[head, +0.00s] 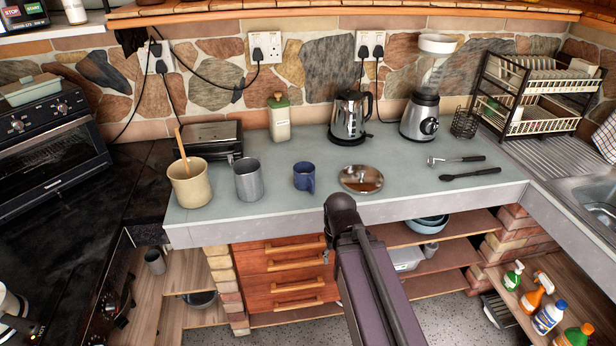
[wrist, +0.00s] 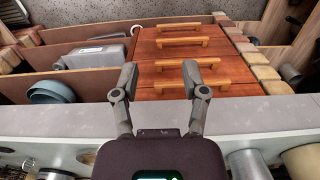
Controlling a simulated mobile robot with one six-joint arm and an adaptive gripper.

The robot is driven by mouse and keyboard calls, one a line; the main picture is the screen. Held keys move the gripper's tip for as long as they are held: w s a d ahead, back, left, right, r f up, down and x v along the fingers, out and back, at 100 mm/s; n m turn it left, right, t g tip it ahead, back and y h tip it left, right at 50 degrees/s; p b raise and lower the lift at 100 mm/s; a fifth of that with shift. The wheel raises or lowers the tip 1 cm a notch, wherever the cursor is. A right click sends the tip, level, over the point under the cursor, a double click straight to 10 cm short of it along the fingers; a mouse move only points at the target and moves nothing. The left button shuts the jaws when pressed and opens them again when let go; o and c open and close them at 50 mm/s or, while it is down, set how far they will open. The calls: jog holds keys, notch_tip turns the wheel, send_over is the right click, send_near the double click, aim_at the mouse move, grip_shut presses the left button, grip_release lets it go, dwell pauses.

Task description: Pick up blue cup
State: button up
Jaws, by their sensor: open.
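The blue cup (head: 304,177) stands upright on the grey-green counter (head: 400,165), between a grey metal mug (head: 248,180) and a round shiny metal lid or dish (head: 361,178). Its handle shows at its lower right. In the head view my arm reaches up to the counter's front edge, right of and nearer than the cup; its fingers are not clear there. In the wrist view my gripper (wrist: 160,80) has its two fingers spread apart with nothing between them, over the drawer fronts. I cannot make out the blue cup in the wrist view; my gripper body may hide it.
A beige pot (head: 190,183) with a wooden spoon stands left of the grey mug. A toaster (head: 212,140), a bottle (head: 279,117), a kettle (head: 351,117) and a blender (head: 421,105) line the back. Utensils (head: 460,168) lie at right. Wooden drawers (head: 290,273) sit below.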

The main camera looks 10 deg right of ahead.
jog(key=shift+w+a, duration=0.15)
jog(key=shift+a, duration=0.05)
notch_tip(320, 180, up, 14)
jog(key=p, duration=1.4)
send_over(313, 184)
jog(key=shift+w+d+n, duration=0.25)
jog(key=shift+n, duration=0.15)
jog(key=shift+f, duration=0.1)
notch_tip(313, 184, down, 8)
jog(key=b, duration=0.8)
jog(key=shift+f+b, duration=0.2)
jog(key=shift+b, duration=0.1)
jog(key=shift+a+f+b, duration=0.15)
jog(key=shift+f+b, duration=2.45)
grip_shut()
